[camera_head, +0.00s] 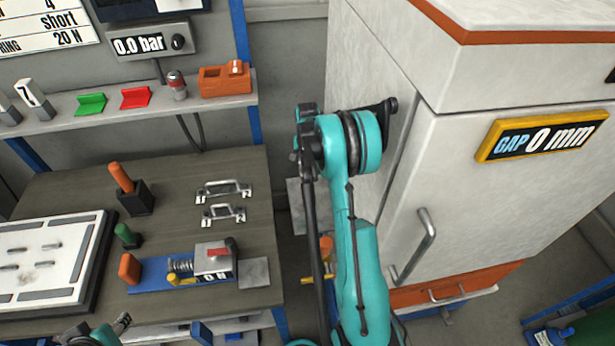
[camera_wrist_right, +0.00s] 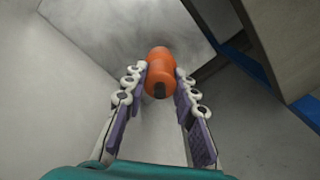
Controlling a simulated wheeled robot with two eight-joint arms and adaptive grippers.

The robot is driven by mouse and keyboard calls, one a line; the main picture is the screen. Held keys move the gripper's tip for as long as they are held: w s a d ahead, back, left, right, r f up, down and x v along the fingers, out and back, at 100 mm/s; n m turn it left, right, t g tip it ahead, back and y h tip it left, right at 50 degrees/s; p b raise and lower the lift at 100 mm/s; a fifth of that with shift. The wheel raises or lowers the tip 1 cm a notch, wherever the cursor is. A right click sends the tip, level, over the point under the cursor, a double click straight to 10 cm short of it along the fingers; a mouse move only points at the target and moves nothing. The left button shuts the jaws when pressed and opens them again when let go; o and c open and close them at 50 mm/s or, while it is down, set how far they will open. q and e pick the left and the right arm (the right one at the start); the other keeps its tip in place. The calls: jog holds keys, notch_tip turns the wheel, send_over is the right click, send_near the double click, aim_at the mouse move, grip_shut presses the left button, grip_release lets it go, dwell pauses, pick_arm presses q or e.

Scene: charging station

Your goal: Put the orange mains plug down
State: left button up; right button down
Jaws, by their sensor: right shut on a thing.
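The orange mains plug (camera_wrist_right: 160,68) sits between the fingertips of my right gripper (camera_wrist_right: 161,80) in the right wrist view. The gripper is shut on it, one finger against each side. The plug is a rounded orange body with a dark spot on its near end. In the head view my right arm rises before the grey cabinet, and its gripper is not clearly visible. A small orange shape (camera_head: 327,246) shows beside that arm; I cannot tell whether it is the plug. Part of my left arm's end (camera_head: 122,321) shows at the bottom left; its finger state is unclear.
A workbench (camera_head: 70,185) at left carries a white panel, a blue fixture (camera_head: 150,275), orange and green handles and two metal handles. A shelf (camera_head: 60,120) above holds small blocks. The grey cabinet (camera_head: 460,190) with its handle stands close at right. A narrow gap separates bench and cabinet.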

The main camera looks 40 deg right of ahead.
notch_tip(320, 180, down, 2)
jog(key=shift+r, duration=0.1)
jog(key=c, duration=1.6)
grip_release()
jog(key=shift+f+b, duration=0.2)
jog(key=shift+b, duration=0.1)
jog(key=o, duration=0.4)
jog(key=shift+r, duration=0.15)
